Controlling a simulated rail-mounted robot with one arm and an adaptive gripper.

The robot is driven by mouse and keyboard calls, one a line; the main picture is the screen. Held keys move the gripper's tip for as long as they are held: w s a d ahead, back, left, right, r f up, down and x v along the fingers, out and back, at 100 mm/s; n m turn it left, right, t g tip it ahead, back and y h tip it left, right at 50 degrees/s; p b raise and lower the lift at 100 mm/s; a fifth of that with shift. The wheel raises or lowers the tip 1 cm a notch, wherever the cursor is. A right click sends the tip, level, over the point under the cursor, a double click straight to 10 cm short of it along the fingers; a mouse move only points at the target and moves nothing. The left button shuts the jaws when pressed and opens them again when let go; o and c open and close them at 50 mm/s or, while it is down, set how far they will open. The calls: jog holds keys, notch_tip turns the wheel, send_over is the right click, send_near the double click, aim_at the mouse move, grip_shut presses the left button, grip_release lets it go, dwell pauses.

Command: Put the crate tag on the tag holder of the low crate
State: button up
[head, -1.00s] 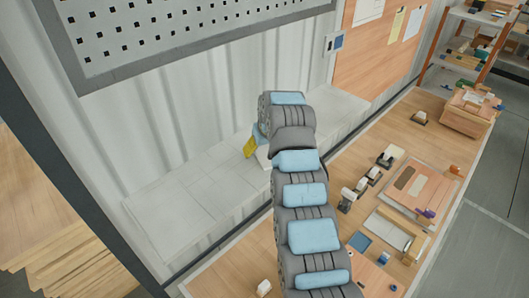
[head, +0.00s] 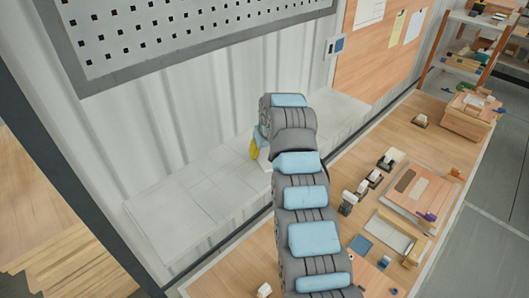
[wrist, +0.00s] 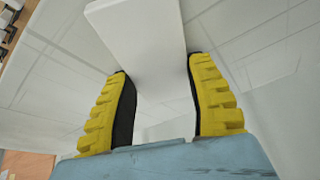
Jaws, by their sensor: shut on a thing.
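My gripper (wrist: 158,66) is shut on a flat white plate, which looks like the crate tag (wrist: 138,30). In the wrist view the tag sticks out beyond the two yellow fingers with black pads. In the head view my gripper (head: 254,149) shows only as a bit of yellow beside my arm, above the pale ledge. A small white piece of the tag (head: 265,163) seems to show there. My arm hides the rest. I cannot make out the low crate or its tag holder for certain.
The pale ledge (head: 185,205) along the corrugated wall is clear. The wooden bench (head: 225,278) on its right holds tape dispensers (head: 374,178), a wooden board (head: 418,190) and a wooden box (head: 468,113). A pegboard (head: 190,30) hangs on the wall above.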

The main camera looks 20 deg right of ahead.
aim_at(265, 153)
notch_tip(265, 153, up, 10)
jog(key=b, duration=0.1)
jog(key=shift+f, duration=0.2)
